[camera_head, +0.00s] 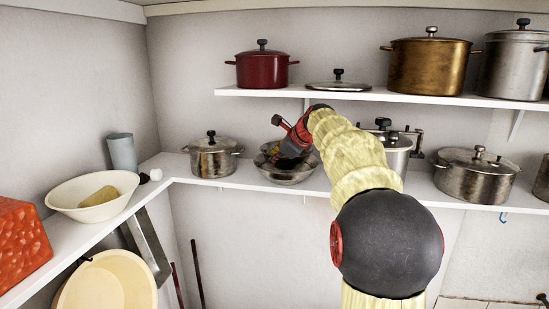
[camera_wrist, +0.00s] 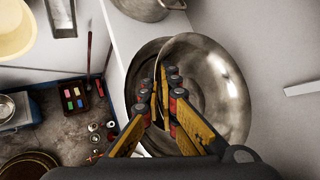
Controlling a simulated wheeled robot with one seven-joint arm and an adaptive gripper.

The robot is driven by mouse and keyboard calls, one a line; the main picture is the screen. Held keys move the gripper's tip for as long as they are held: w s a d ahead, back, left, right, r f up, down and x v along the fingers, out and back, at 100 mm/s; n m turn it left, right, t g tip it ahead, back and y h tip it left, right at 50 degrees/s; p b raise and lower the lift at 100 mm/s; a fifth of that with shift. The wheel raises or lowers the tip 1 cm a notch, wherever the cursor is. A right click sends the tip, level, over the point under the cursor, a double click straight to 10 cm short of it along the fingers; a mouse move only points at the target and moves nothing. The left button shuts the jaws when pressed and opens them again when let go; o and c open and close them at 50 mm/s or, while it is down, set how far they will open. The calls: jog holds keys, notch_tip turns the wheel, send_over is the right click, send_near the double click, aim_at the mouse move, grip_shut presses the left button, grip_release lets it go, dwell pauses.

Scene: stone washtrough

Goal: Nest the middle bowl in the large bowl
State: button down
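My gripper (camera_wrist: 166,98) points down at two shiny metal bowls on the white shelf; in the head view my gripper (camera_head: 284,158) is over them. Its fingers are close together with the left rim of the middle bowl (camera_wrist: 228,90) between them. The middle bowl overlaps the large bowl (camera_wrist: 136,82), offset to the right in the wrist view, so the two rims are not concentric. In the head view the large bowl (camera_head: 288,177) shows below my gripper. The fingers hide part of both bowls, and I cannot tell whether the bowls touch.
A lidded pot (camera_head: 212,158) stands left of the bowls, and a pressure cooker (camera_head: 392,151) stands to the right behind my arm. An upper shelf (camera_head: 350,96) with pots overhangs the bowls. A cream basin (camera_head: 72,199) is on the left shelf.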

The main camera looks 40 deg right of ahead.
aim_at(274, 179)
jog(key=shift+f+b, duration=0.3)
jog(key=shift+f, duration=0.3)
jog(key=shift+f+b, duration=0.35)
jog(key=shift+f, duration=0.25)
jog(key=shift+f, duration=0.35)
jog(key=shift+f+b, duration=0.45)
jog(key=shift+f, duration=0.1)
dwell(0.6)
jog(key=c, duration=2)
grip_release()
jog(key=shift+f, duration=0.1)
jog(key=o, duration=0.4)
jog(key=shift+o, duration=0.6)
